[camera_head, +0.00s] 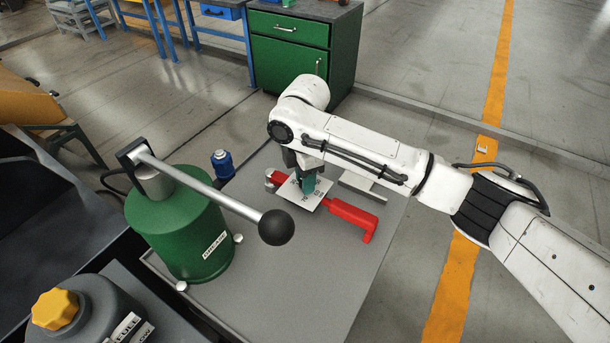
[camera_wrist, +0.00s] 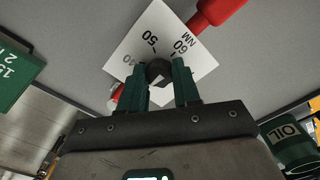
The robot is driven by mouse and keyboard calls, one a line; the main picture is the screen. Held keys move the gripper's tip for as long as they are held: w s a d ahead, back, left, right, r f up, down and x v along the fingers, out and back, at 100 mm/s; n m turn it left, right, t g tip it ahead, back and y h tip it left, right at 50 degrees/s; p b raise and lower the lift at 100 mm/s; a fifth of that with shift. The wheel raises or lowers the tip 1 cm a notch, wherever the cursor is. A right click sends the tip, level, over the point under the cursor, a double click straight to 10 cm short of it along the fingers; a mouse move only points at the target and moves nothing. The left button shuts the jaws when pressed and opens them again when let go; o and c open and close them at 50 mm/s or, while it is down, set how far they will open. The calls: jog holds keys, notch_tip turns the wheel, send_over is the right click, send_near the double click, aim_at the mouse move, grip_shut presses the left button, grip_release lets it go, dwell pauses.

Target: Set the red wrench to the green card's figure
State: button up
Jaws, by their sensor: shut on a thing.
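The red wrench (camera_head: 350,217) lies on the grey table, its handle toward the lower right; it also shows in the wrist view (camera_wrist: 215,10). A white scale plate (camera_head: 313,201) on it reads 40, 50 and 60 NM in the wrist view (camera_wrist: 135,45). My gripper (camera_head: 306,184) is over the plate, shut on a dark round knob (camera_wrist: 158,70) at its middle. The knob's exact setting is hard to tell. A green card (camera_wrist: 14,72), cut by the left edge of the wrist view, shows white figures, "15" and a partial line starting with 2.
A green pump (camera_head: 190,235) with a long ball-ended lever (camera_head: 275,227) stands left of the wrench. A blue bottle (camera_head: 222,165) is behind it. A pale bracket (camera_head: 365,186) lies beyond the wrench. The table's front (camera_head: 300,300) is clear.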

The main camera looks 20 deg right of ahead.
jog(key=m+p, duration=0.1)
jog(key=p, duration=0.1)
jog(key=m+p, duration=0.3)
jog(key=m, duration=0.1)
jog(key=shift+s+a+r+p, duration=0.1)
jog(key=shift+r+p, duration=0.15)
jog(key=shift+p, duration=0.15)
jog(key=m+p, duration=0.4)
jog(key=m, duration=0.2)
jog(key=shift+f, duration=0.2)
jog(key=o, duration=1.1)
notch_tip(320, 180, up, 11)
jog(key=shift+f, duration=0.1)
